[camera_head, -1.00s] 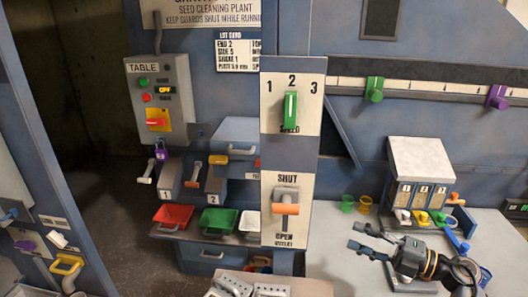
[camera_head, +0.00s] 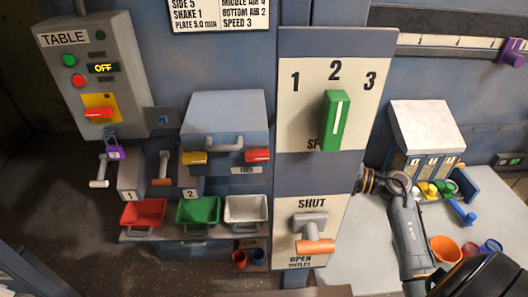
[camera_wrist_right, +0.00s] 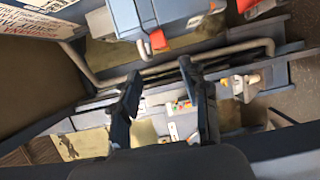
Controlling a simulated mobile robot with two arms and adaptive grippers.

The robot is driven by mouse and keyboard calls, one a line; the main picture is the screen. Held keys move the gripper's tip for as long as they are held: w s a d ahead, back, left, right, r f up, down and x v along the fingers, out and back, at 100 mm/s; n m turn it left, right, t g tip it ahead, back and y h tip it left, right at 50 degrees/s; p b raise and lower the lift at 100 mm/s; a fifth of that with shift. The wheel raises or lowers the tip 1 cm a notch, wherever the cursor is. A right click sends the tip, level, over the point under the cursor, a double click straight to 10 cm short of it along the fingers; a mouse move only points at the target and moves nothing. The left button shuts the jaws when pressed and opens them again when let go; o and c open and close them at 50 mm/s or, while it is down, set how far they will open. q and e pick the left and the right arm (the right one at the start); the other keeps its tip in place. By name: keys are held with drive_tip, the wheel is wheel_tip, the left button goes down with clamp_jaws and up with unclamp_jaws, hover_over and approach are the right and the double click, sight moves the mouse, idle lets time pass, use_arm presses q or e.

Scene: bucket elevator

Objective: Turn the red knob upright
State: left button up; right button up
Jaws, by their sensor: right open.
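The red knob (camera_head: 98,113) sits on a yellow plate (camera_head: 101,101) on the grey TABLE control box (camera_head: 92,64), at the upper left of the head view. Its handle lies about horizontal. The display above it reads OFF. My right arm comes in from the right in the head view, and its gripper is hidden behind the panel marked 1 2 3, well right of the knob. In the right wrist view my right gripper (camera_wrist_right: 165,95) is open with nothing between its fingers. I cannot make out the knob there. My left gripper is not in view.
The panel with the green lever (camera_head: 335,121) and the orange-tipped SHUT/OPEN handle (camera_head: 315,246) stands between my right arm and the control box. A blue box (camera_head: 226,122) and red (camera_head: 144,213), green and white trays sit below. The wrist view shows a grey bar (camera_wrist_right: 180,66) near the fingers.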

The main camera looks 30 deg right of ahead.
sight(268, 158)
drive_tip(key=p+x, duration=0.3)
drive_tip(key=x, duration=0.8)
drive_tip(key=shift+d+p, duration=0.1)
drive_tip(key=shift+p, duration=0.25)
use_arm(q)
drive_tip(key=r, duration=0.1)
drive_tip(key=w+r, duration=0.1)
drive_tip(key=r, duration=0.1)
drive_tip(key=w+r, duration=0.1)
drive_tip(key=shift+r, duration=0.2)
use_arm(e)
clamp_jaws()
